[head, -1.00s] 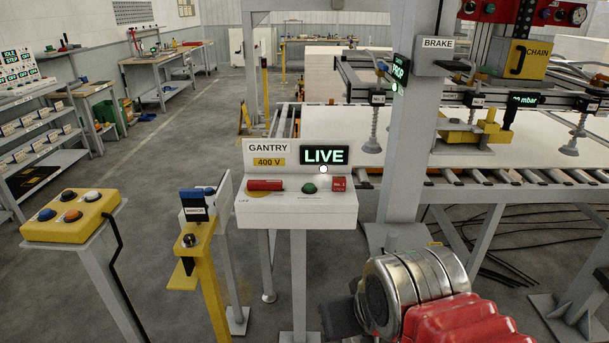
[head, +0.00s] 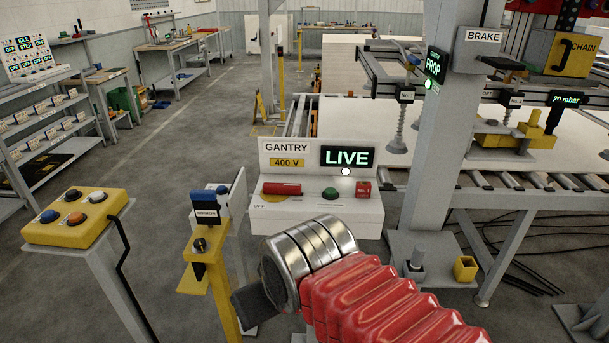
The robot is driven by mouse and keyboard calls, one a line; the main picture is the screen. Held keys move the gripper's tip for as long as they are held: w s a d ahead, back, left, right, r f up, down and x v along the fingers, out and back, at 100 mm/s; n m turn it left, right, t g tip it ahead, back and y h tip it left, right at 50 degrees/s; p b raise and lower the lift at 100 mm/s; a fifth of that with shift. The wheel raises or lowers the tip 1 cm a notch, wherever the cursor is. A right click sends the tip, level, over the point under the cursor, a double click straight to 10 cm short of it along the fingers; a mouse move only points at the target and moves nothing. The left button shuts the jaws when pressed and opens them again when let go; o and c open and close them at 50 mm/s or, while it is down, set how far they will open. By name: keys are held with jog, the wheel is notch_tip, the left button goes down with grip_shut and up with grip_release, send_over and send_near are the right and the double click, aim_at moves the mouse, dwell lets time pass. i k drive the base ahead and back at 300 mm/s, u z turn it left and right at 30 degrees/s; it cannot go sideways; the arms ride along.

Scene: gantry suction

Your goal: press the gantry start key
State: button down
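The gantry control box (head: 316,212) stands near the middle of the head view, with a GANTRY 400 V label and a lit LIVE display (head: 347,157). On its sloped face are a red handle (head: 282,188), a round green key (head: 330,193) and a small red block (head: 363,189). My arm, with a silver wrist and red ribbed sleeve, reaches in from the lower right in front of the box. A dark end part of my gripper (head: 257,303) shows left of the wrist, below the box. Its fingers cannot be made out, and it is apart from the green key.
A yellow post with a blue-topped key block (head: 205,208) stands just left of the box. A yellow four-button box (head: 74,217) is further left. A grey column (head: 443,130) and roller conveyor (head: 520,190) stand right. Open floor lies behind at left.

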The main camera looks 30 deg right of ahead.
aim_at(329, 192)
jog(key=i, duration=1.15)
jog(key=z, duration=0.65)
